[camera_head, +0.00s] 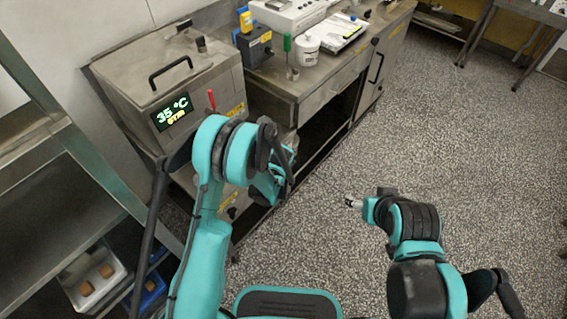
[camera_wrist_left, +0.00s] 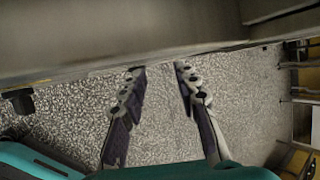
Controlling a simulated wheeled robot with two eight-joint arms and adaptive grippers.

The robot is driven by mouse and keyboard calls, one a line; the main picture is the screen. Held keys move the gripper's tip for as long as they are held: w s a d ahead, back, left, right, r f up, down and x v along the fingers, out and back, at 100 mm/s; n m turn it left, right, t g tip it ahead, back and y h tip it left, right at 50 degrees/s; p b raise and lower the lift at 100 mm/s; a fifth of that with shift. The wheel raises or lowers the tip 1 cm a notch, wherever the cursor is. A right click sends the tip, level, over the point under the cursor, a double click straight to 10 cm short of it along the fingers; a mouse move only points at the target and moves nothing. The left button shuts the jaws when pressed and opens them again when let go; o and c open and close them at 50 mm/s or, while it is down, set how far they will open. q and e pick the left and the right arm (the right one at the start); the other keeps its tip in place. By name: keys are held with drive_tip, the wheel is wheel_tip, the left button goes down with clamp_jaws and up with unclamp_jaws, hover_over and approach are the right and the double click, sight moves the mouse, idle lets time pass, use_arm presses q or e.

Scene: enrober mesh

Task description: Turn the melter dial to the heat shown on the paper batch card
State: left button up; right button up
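The steel melter (camera_head: 125,82) stands at the left of the head view, its display (camera_head: 172,114) reading 35 °C with smaller yellow text below. A dark round knob (camera_head: 231,212) shows low on its front, beside a yellow label; I cannot tell whether it is the dial. A dark knob (camera_wrist_left: 21,101) also shows in the left wrist view. A paper sheet (camera_head: 340,27) lies on the bench; its writing is unreadable. My left gripper (camera_wrist_left: 158,68) is open and empty, by a steel edge; my arm partly hides it in the head view. My right gripper (camera_head: 350,203) is over the floor, its fingers unclear.
A red lever (camera_head: 211,98) stands at the melter's front. Shelving (camera_head: 45,190) is at left. The speckled floor (camera_head: 440,120) is clear at right.

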use_arm(q)
wheel_tip(320, 180, up, 3)
drive_tip(key=shift+f, duration=0.2)
drive_tip(key=f+g+y, duration=0.1)
drive_tip(key=f, duration=0.2)
drive_tip(key=f+g+y, duration=0.1)
drive_tip(key=f+g, duration=0.1)
drive_tip(key=f, duration=0.2)
drive_tip(key=w+f+m+g+y, duration=0.1)
drive_tip(key=f, duration=0.3)
drive_tip(key=shift+d, duration=0.3)
drive_tip(key=shift+r, duration=0.1)
clamp_jaws()
